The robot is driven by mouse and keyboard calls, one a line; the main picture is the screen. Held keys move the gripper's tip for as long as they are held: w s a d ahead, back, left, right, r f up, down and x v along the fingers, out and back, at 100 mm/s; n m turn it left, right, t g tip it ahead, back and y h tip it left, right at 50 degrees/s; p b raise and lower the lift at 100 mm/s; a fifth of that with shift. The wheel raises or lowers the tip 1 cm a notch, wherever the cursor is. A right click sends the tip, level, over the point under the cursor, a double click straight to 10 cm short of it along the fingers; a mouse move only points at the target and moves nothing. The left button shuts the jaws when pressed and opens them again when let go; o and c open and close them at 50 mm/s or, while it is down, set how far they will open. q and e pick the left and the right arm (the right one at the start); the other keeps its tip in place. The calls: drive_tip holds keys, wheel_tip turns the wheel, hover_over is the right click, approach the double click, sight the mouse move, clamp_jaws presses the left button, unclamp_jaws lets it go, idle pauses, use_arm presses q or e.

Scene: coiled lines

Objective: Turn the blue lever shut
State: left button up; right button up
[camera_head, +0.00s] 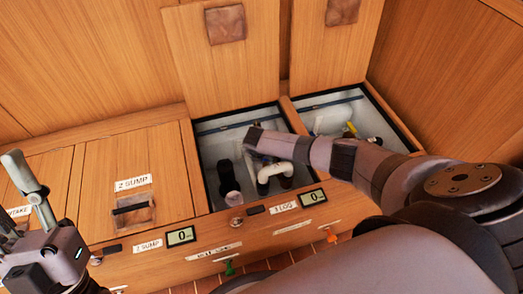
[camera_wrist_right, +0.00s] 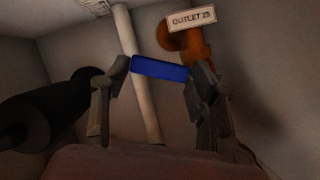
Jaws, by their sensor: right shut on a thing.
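The blue lever (camera_wrist_right: 160,68) lies across the gap between the two dark fingers of my right gripper (camera_wrist_right: 155,76) in the right wrist view. The gripper is shut on it, with a finger at each end. In the head view my right arm reaches into the open middle compartment (camera_head: 209,150); the lever is not visible there. An orange-brown pipe (camera_wrist_right: 191,42) stands right behind the lever, under a tag reading "OUTLET", its number unclear.
A white bent pipe (camera_head: 264,178) and a black cylinder (camera_head: 228,178) are in the compartment; a pale pipe (camera_wrist_right: 136,75) and black cylinder (camera_wrist_right: 45,112) show close by. The right compartment (camera_head: 384,112) is open with a yellow handle (camera_head: 351,128). The "2 SUMP" lid (camera_head: 105,165) is closed.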

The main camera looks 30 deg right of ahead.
use_arm(q)
drive_tip(key=shift+w+d+f+g+y+p, duration=0.15)
drive_tip(key=shift+w+f+g, duration=0.45)
drive_tip(key=shift+w, duration=0.3)
drive_tip(key=shift+w+d+f+g+y+p, duration=0.15)
drive_tip(key=shift+w+f+g, duration=0.45)
drive_tip(key=shift+w, duration=0.25)
use_arm(e)
drive_tip(key=shift+s+f+n, duration=0.1)
drive_tip(key=shift+s+n, duration=0.3)
drive_tip(key=shift+n, duration=0.2)
use_arm(q)
drive_tip(key=shift+r, duration=0.1)
use_arm(e)
drive_tip(key=o, duration=1.6)
drive_tip(key=shift+w, duration=0.1)
drive_tip(key=shift+o, duration=0.4)
drive_tip(key=shift+a, duration=0.1)
drive_tip(key=v, duration=1.2)
drive_tip(key=shift+d, duration=0.25)
drive_tip(key=shift+c, duration=0.3)
